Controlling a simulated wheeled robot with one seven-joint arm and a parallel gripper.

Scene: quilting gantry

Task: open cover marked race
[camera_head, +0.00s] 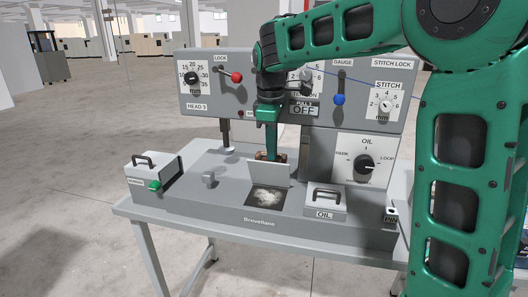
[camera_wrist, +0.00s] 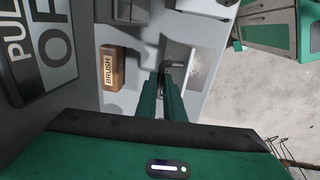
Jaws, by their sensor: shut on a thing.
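The plate-like cover (camera_head: 268,173) stands raised, about upright, at the back edge of a square opening (camera_head: 266,196) in the grey machine bed. Pale fluffy stuff lies in the opening. I cannot read a race label on it. My gripper (camera_head: 271,156) is behind the raised cover and its fingertips are partly hidden by it. In the wrist view my gripper (camera_wrist: 170,72) is shut on the dark cover handle (camera_wrist: 176,65), with the cover (camera_wrist: 188,78) seen edge-on beyond it.
A brown block marked BRUSH (camera_wrist: 109,70) lies near the fingers. A box marked OIL (camera_head: 325,201) with a handle is right of the opening. A handled box (camera_head: 153,171) with a green knob stands left. The control panel (camera_head: 225,103) with levers and dials rises behind.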

